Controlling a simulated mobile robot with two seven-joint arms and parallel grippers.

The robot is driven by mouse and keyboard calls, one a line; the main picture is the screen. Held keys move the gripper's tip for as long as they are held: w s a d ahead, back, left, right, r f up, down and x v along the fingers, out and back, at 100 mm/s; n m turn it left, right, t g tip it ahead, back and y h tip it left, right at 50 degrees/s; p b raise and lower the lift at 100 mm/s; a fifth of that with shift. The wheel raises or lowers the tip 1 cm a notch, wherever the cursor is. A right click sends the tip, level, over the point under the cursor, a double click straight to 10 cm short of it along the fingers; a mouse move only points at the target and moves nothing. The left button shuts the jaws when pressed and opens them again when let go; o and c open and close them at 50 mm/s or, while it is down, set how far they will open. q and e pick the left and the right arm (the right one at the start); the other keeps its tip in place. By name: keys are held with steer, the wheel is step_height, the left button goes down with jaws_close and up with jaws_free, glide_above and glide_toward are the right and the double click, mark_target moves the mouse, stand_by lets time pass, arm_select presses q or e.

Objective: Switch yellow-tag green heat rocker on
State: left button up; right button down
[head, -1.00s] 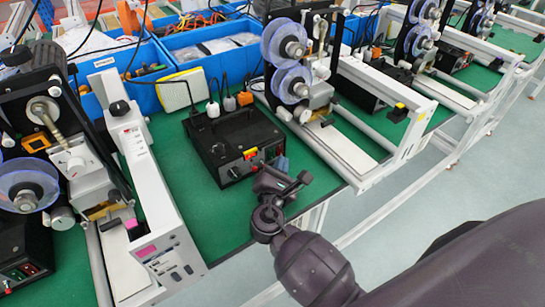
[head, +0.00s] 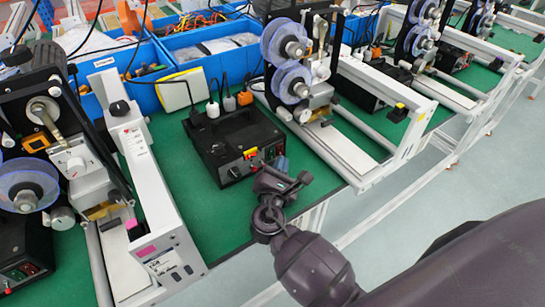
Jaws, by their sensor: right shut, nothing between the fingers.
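A black control box (head: 232,142) stands on the green bench top in the middle of the head view. A small yellow tag (head: 251,153) with red beside it sits on its front face, and a dark knob is left of the tag. My right gripper (head: 262,164) is shut and empty, with its tips right at the box's front face, just below and right of the tag. Whether it touches the face I cannot tell. The gripper covers part of the front panel, and I cannot make out a green rocker on it. My left gripper is not in view.
A white-railed coder machine (head: 150,190) stands left of the box, and another with blue reels (head: 290,80) stands to its right. A second black box (head: 22,272) with small coloured rockers is at the lower left. Blue bins (head: 215,55) line the back.

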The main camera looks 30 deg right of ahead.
steer(key=shift+w, duration=0.2)
stand_by(0.4)
steer(key=shift+w, duration=0.25)
steer(key=shift+w+a+f, duration=0.1)
steer(key=shift+w+f, duration=0.05)
steer(key=shift+w, duration=0.15)
stand_by(0.9)
steer(key=shift+s, duration=0.1)
steer(key=shift+s, duration=0.15)
steer(key=shift+s+p, duration=0.4)
steer(key=shift+s, duration=0.15)
